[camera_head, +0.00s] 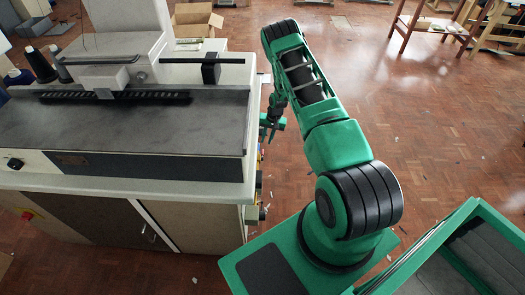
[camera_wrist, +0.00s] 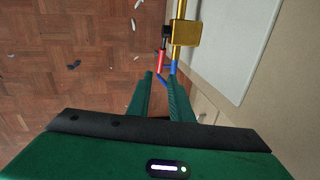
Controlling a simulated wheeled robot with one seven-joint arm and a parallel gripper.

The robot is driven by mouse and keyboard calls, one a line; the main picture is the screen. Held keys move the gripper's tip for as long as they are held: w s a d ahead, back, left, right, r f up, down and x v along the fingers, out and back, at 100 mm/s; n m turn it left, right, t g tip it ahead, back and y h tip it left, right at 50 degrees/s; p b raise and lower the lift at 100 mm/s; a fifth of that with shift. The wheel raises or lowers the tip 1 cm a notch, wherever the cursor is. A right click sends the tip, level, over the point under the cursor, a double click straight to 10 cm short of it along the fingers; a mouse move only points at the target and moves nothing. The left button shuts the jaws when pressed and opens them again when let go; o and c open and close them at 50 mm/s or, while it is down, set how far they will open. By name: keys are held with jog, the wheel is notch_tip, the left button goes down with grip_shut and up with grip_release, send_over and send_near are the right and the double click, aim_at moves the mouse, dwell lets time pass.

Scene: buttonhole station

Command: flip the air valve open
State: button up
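In the wrist view, a brass valve block (camera_wrist: 182,33) sits on a brass pipe beside the machine's side panel. A slim red lever (camera_wrist: 161,60) lies left of the block, roughly parallel to the pipe. A blue piece (camera_wrist: 174,68) continues below the block. My gripper (camera_wrist: 160,77) has its two green fingers apart, with the lower end of the red lever at or just beyond the gap between the tips. I cannot tell whether they touch it. In the head view my gripper (camera_head: 271,128) is low beside the machine's right side; the valve is mostly hidden there.
The buttonhole machine (camera_head: 125,122) on its cabinet (camera_head: 190,228) stands left of my arm. Dark thread cones (camera_head: 40,64) stand at its back left. A cardboard box (camera_head: 197,18) and a wooden table (camera_head: 425,22) are farther back. Open parquet floor (camera_head: 405,115) lies to the right.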

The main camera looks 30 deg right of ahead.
aim_at(263, 151)
jog(key=f, duration=0.3)
jog(key=a+f, duration=0.1)
jog(key=f, duration=0.2)
jog(key=w+f, duration=0.1)
jog(key=f, duration=0.2)
jog(key=shift+a, duration=0.2)
jog(key=shift+r, duration=0.1)
jog(key=shift+c, duration=0.2)
grip_shut()
